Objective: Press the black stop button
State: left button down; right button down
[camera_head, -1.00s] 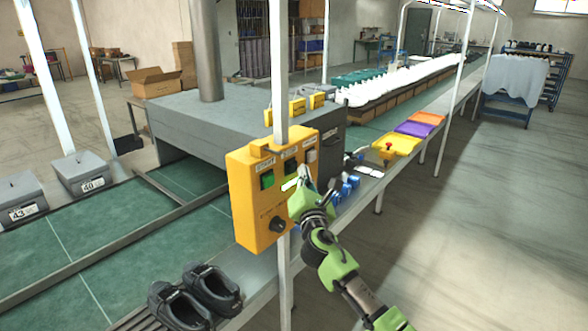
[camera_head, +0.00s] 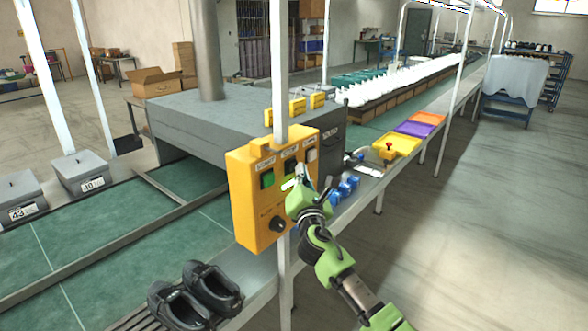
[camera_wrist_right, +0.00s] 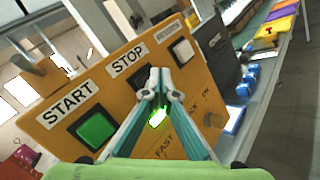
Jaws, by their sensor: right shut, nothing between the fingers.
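A yellow control box (camera_head: 245,205) is fixed to a white post. In the right wrist view its labels read START, STOP and REVERSE. The black stop button (camera_wrist_right: 140,77) sits under the STOP label, between the green button (camera_wrist_right: 97,128) and the white button (camera_wrist_right: 182,51). It also shows in the head view (camera_head: 290,166). My right gripper (camera_head: 300,170) is shut and empty, in front of the box. In the wrist view its fingertips (camera_wrist_right: 160,84) overlap the right part of the stop button. I cannot tell whether they touch it. My left gripper is out of view.
A dark knob (camera_head: 277,224) is low on the box. Black shoes (camera_head: 212,287) lie on the line at the front. Blue items (camera_head: 344,187) and a yellow tray (camera_head: 397,145) with a red-topped item stand on the ledge behind my gripper.

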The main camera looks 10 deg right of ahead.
jog(key=shift+w+a+b, duration=0.4)
jog(key=shift+w, duration=0.05)
dwell(0.9)
jog(key=shift+s, duration=0.1)
jog(key=shift+s+d+p, duration=0.6)
jog(key=shift+s+p, duration=0.05)
jog(key=shift+s, duration=0.05)
jog(key=s+d+p, duration=0.1)
jog(key=s, duration=0.1)
jog(key=s+d+p, duration=0.1)
jog(key=s+d, duration=0.1)
jog(key=shift+p, duration=0.3)
jog(key=shift+f, duration=0.15)
dwell(0.6)
